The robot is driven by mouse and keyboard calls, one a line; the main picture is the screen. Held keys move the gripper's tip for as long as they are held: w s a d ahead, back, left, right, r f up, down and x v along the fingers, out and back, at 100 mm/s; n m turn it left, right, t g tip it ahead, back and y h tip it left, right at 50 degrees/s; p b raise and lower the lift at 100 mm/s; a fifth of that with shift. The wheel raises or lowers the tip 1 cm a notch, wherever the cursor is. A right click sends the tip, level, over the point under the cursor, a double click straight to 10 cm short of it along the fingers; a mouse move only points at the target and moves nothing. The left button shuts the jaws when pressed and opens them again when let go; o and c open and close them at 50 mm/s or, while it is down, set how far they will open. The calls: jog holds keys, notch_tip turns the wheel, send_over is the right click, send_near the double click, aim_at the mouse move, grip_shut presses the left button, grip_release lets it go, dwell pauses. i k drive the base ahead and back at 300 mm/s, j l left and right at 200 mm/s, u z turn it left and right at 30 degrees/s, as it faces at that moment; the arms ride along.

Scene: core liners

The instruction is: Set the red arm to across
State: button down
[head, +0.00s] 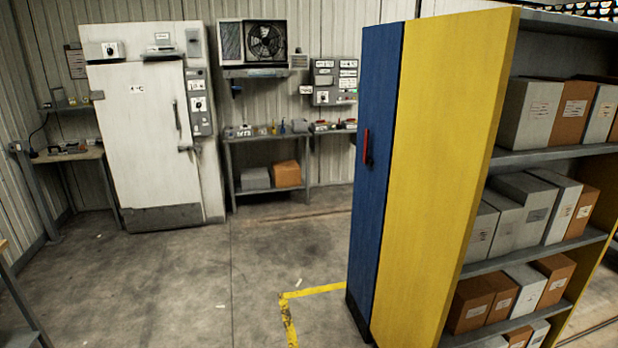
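A red arm (366,142) is on the narrow blue face (376,220) of a tall unit, right of the picture's middle. It stands upright, along the height of the blue face. A small dark part shows at its lower end. The blue face is seen at a steep angle, so the details of the arm's mounting are too small to tell. My gripper is not in view, and nothing is touching the red arm.
The unit's wide yellow side (440,170) borders shelves of boxes (535,205). A white cold-room door (147,135) and a workbench (268,140) stand at the back. Grey floor (190,285) is clear at left and middle, with a yellow floor line (312,291) before the blue face.

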aim_at(366, 160)
jog(key=i, duration=2.7)
jog(key=z, duration=0.35)
